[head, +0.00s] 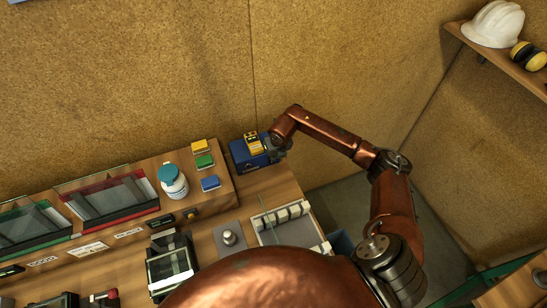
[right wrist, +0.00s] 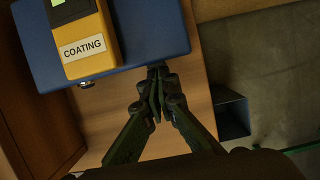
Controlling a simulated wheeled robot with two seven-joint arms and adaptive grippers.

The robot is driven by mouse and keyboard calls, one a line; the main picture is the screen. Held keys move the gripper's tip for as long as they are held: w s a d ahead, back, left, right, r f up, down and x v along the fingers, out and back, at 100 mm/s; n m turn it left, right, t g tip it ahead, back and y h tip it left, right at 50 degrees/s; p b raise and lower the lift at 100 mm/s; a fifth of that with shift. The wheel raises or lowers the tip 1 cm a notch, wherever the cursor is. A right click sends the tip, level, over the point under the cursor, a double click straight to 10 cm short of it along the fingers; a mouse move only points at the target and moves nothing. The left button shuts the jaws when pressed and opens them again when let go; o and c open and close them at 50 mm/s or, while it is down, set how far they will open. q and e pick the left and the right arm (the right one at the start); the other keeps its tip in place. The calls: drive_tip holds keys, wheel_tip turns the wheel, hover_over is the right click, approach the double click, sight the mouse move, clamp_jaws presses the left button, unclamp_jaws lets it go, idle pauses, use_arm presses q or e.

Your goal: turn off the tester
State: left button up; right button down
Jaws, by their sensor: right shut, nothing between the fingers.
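The tester (head: 253,142) is a yellow handheld device on top of a blue case (head: 240,156) at the right end of the workbench. In the right wrist view the tester (right wrist: 92,62) carries a white label reading "COATING", and a lit green patch of its screen shows at the top edge. The rest of its face is cut off there. My right gripper (head: 274,150) is beside the case, on its right. In the right wrist view my right gripper (right wrist: 157,74) is shut and empty, its tips at the lower edge of the blue case (right wrist: 150,35). My left gripper is out of view.
Yellow, green and blue blocks (head: 204,161) and a white bottle with a teal cap (head: 173,181) stand left of the case. A white slotted rack (head: 285,222) is nearer. A hard hat (head: 494,24) sits on a shelf. The wall is close behind the case.

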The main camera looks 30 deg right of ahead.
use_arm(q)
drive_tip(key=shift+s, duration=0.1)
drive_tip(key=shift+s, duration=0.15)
use_arm(e)
drive_tip(key=v, duration=1.2)
drive_tip(key=shift+f, duration=0.1)
